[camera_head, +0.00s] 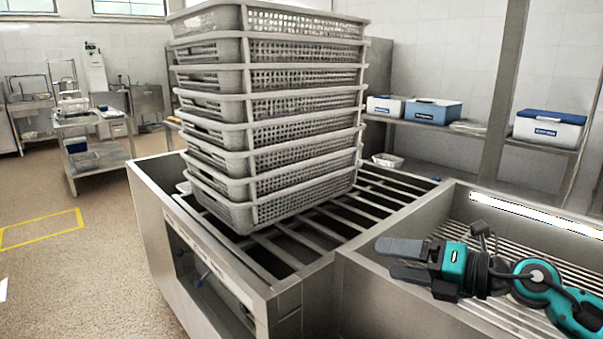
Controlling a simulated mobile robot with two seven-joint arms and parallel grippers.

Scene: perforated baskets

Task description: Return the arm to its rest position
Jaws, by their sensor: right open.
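My right gripper (402,261) is at the lower right, its arm coming in from the right edge. Its two dark fingers point left and stand apart with nothing between them. It is over the steel basin, to the right of and apart from the stack of grey perforated baskets (300,133). The baskets stand on the slatted steel rack (330,220), several high. My left gripper is not in view.
The steel basin (450,195) with a slatted bottom lies under my right arm. Cooler boxes (433,111) stand on a shelf behind. A steel cart (95,145) stands at the back left. The floor at the left is clear around a yellow marking (40,229).

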